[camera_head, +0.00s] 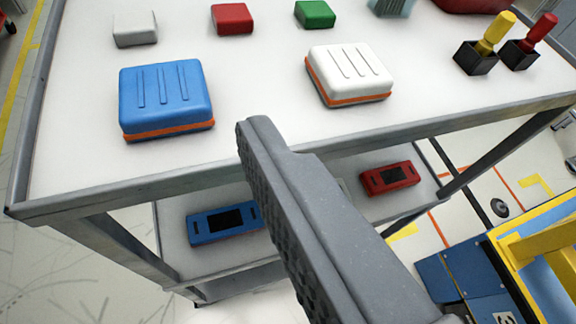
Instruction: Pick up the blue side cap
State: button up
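A blue cap (165,97) with raised ridges on top and an orange lower edge lies on the white table top (240,130), near its front edge at the left. My gripper (262,135) reaches up from the lower right. Its tip is to the right of the blue cap in the picture, with a gap between them. One grey finger with a textured left face shows clearly; a second finger cannot be made out. Nothing is seen held.
A white ridged cap (348,75) lies to the right. Small white (135,28), red (232,18) and green (314,13) blocks lie behind. Yellow- (495,35) and red-handled (540,30) pieces stand in black holders. A lower shelf holds blue (222,222) and red (389,178) modules.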

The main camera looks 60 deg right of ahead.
aim_at(165, 96)
jog(key=w+d+f+b, duration=0.1)
jog(key=w+d+f, duration=0.1)
jog(key=w, duration=0.1)
jog(key=w+d+f, duration=0.3)
jog(key=shift+d+f+b, duration=0.1)
jog(key=shift+b, duration=0.25)
jog(key=shift+f+b+x, duration=0.2)
jog(key=shift+b+x, duration=0.7)
jog(key=shift+x, duration=1.6)
jog(key=shift+s+d, duration=0.1)
jog(key=shift+s, duration=0.05)
jog(key=shift+c, duration=0.3)
jog(key=c, duration=1)
